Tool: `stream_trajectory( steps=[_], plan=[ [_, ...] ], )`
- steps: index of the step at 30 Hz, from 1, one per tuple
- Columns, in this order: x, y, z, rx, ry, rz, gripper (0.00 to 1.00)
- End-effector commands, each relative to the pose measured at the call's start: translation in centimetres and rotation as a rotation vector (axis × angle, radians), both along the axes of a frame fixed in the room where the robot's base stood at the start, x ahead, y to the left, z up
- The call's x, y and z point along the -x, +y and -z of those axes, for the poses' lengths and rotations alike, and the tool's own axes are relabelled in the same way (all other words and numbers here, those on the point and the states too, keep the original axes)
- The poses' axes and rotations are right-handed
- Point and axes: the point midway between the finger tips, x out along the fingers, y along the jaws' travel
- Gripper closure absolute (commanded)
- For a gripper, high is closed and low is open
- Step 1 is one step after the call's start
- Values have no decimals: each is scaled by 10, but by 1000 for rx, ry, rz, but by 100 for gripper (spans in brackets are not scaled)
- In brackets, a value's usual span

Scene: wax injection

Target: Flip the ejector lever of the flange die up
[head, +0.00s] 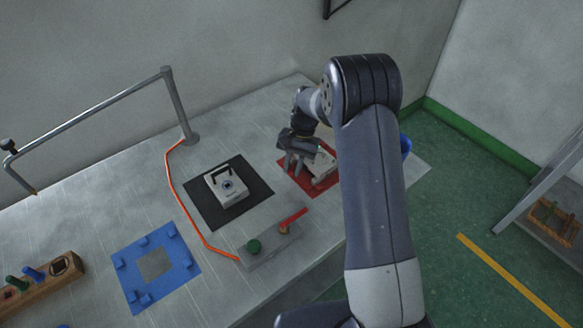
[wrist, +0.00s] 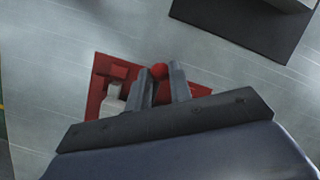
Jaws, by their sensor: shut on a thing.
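A pale grey die (head: 322,168) sits on the red mat (head: 330,183) towards the right end of the bench, partly hidden by my gripper and arm. My gripper (head: 293,166) points down at its left side. In the wrist view, the fingers of my gripper (wrist: 163,76) are shut on a small red knob (wrist: 160,70), which looks like the end of the ejector lever. The lever's shaft is hidden behind the fingers, so its angle cannot be told. A corner of the die (wrist: 113,102) shows left of the fingers.
A second die (head: 226,186) with a black handle sits on a black mat (head: 245,209). In front is a control box (head: 262,249) with a green button and red lever. A blue fixture plate (head: 182,270), wooden rack (head: 40,284) and bent pipe (head: 100,107) stand left.

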Motion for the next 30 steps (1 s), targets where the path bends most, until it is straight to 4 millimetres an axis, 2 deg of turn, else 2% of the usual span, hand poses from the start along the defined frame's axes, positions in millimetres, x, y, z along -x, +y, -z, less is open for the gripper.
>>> stream_trajectory(
  steps=[9, 24, 25, 30],
  plan=[
    [-3, -4, -5, -103, 66, 0, 100],
    [-4, -4, -6, -120, 78, 0, 100],
    [-4, -4, -6, -120, 78, 0, 77],
    [-3, -4, -6, -119, 79, 0, 64]
  ],
)
